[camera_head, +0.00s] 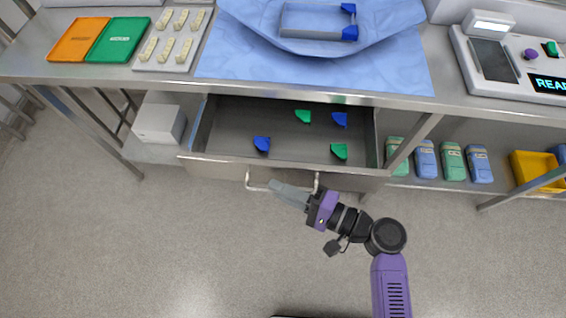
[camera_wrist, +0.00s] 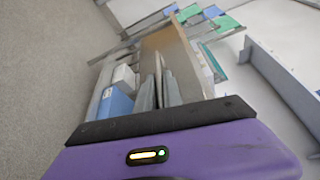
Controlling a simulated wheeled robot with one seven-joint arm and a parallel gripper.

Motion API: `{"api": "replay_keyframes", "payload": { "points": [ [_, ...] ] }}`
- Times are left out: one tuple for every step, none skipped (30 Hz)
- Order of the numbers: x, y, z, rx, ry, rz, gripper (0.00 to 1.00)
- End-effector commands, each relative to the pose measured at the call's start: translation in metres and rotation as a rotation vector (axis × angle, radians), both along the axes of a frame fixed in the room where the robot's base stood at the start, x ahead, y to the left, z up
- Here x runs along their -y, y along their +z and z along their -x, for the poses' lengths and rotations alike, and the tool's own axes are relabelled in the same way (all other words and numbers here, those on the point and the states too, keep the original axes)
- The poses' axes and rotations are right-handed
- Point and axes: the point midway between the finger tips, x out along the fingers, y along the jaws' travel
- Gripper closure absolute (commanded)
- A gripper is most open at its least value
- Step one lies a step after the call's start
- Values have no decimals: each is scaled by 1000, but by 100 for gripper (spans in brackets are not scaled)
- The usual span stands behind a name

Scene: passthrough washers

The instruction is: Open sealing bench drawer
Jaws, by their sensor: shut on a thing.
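The sealing bench drawer (camera_head: 217,165) is pulled out from under the steel bench (camera_head: 150,78), and its inside shows in the head view. Two green pieces (camera_head: 339,151) and two blue pieces (camera_head: 262,144) lie apart in it. The drawer handle (camera_head: 256,187) is a metal bar on the front. My gripper (camera_head: 272,187) is at the handle in front of the drawer, with its fingers shut on the bar. The wrist view shows the fingers (camera_wrist: 158,92) close together against the drawer front (camera_wrist: 172,50); the exact grip on the bar is partly hidden.
On the bench are an orange tray (camera_head: 76,39), a green tray (camera_head: 118,39), a blue drape (camera_head: 310,75) with a grey tray, and a device with a screen (camera_head: 490,62). Below are a white box (camera_head: 159,122), green and blue packs (camera_head: 452,161) and a yellow bin (camera_head: 528,168). Floor in front is clear.

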Motion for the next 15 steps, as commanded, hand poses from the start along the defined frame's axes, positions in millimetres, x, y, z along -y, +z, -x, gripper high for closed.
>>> {"api": "replay_keyframes", "payload": {
  "points": [
    [1, 0, 11, -4, -4, 2, 100],
    [1, 0, 16, -4, -3, 2, 100],
    [0, 0, 22, -4, -3, 1, 100],
    [0, 0, 26, -4, -3, 1, 100],
    [0, 0, 30, -4, -3, 1, 100],
    [0, 0, 35, -2, -3, 1, 100],
    [0, -1, 38, -2, -3, 1, 100],
    [0, -1, 41, -2, -3, 1, 100],
    [0, -1, 44, -1, -3, 1, 100],
    [0, -1, 45, 0, -3, 2, 100],
    [0, -1, 47, 0, -3, 2, 100],
    [0, -1, 49, 0, -4, 2, 100],
    [-1, -1, 50, -1, -4, 1, 100],
    [-1, -1, 51, -1, -4, 1, 100],
    [-1, -1, 51, -1, -4, 1, 100]
  ]
}}
